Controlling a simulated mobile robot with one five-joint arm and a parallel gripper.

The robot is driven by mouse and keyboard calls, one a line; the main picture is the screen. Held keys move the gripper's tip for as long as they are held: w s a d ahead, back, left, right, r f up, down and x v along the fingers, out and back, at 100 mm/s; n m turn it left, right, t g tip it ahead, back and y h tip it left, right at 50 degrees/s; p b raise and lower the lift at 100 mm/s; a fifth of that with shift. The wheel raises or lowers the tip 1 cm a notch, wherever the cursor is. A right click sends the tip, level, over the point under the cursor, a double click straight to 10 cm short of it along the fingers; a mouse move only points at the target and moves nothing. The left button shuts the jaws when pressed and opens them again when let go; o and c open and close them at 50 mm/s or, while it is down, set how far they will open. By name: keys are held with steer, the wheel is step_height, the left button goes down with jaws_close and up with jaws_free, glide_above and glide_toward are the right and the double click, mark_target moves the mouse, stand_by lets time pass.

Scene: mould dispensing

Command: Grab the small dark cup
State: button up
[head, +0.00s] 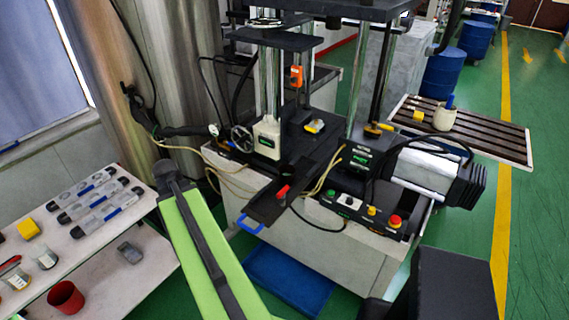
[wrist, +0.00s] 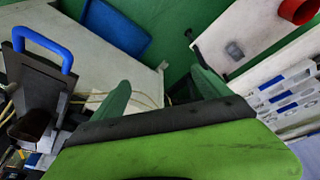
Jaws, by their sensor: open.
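A small dark cup (head: 288,172) stands on the dark plate (head: 268,208) that juts from the front of the machine, just behind a red piece. In the wrist view what looks like the same dark cup (wrist: 32,124) is at the left edge, on the plate with the blue handle (wrist: 45,45). My gripper (wrist: 160,92) shows two green fingers spread apart with nothing between them. In the head view my green arm reaches up from the bottom, its dark end left of the plate and apart from the cup.
Yellow hoses hang beside the plate. A control box with buttons (head: 372,211) is to its right. A blue mat (head: 288,280) lies below.

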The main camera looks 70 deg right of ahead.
steer(key=s+d+r+m+h+p, duration=0.1)
steer(key=s+d+r+m+p, duration=0.1)
steer(key=s+d+r, duration=0.35)
steer(key=s+d+r+m+h+p, duration=0.1)
steer(key=s+d+r+m+p, duration=0.2)
steer(key=s+d, duration=0.5)
steer(key=m+g+p, duration=0.2)
steer(key=m, duration=0.1)
glide_toward(287, 174)
steer(key=shift+h, duration=0.4)
steer(key=b+x, duration=0.3)
steer(key=b, duration=0.2)
steer(key=b+x, duration=0.2)
steer(key=b, duration=0.3)
steer(key=a+b+x, duration=0.1)
steer(key=b+x, duration=0.2)
steer(key=b, duration=0.1)
steer(key=shift+s+d+f+b, duration=0.1)
steer(key=shift+s+f+b, duration=0.1)
steer(key=shift+f+b, duration=0.35)
steer(key=shift+r+p, duration=0.1)
steer(key=shift+p, duration=0.25)
steer(key=c, duration=1.5)
